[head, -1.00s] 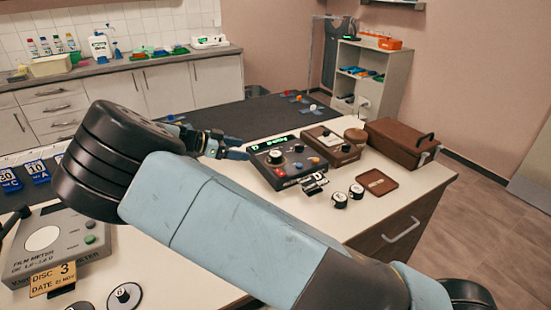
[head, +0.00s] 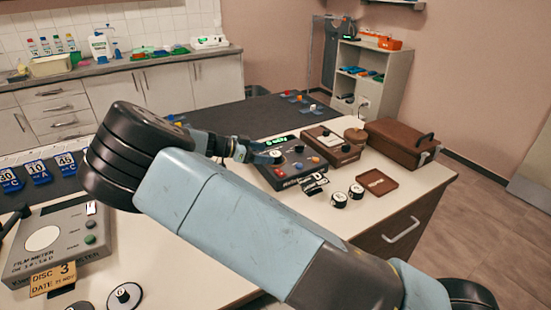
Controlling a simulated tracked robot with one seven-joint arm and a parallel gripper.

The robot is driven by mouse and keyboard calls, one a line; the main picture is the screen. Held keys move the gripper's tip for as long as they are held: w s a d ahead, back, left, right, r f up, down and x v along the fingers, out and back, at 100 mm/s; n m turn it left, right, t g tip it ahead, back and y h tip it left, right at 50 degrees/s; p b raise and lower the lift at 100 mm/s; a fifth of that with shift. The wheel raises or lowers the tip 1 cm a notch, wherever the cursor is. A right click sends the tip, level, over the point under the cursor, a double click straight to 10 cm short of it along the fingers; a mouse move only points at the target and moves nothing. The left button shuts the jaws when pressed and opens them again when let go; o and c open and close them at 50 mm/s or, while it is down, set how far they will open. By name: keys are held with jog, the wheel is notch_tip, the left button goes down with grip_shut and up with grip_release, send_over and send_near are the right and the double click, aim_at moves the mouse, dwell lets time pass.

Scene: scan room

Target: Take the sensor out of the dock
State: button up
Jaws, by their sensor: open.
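A dark console (head: 295,177) with a lit green display, a black knob and coloured buttons stands on the white worktop, right of the middle of the head view. A card marked D stands at its front edge. My gripper (head: 270,152) is open at the console's left side, its fingers reaching over the console's upper left part. I cannot tell whether the fingers touch anything. The sensor and its dock are not clearly identifiable at this size; the fingers hide part of the console top.
Behind the console stand a brown box with a black knob (head: 331,146) and a larger brown case (head: 400,143). A grey film meter (head: 60,240) stands at the left front.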

aim_at(274, 154)
jog(key=x, duration=0.4)
jog(key=shift+w, duration=0.2)
jog(key=shift+c, duration=0.4)
jog(key=c, duration=1.1)
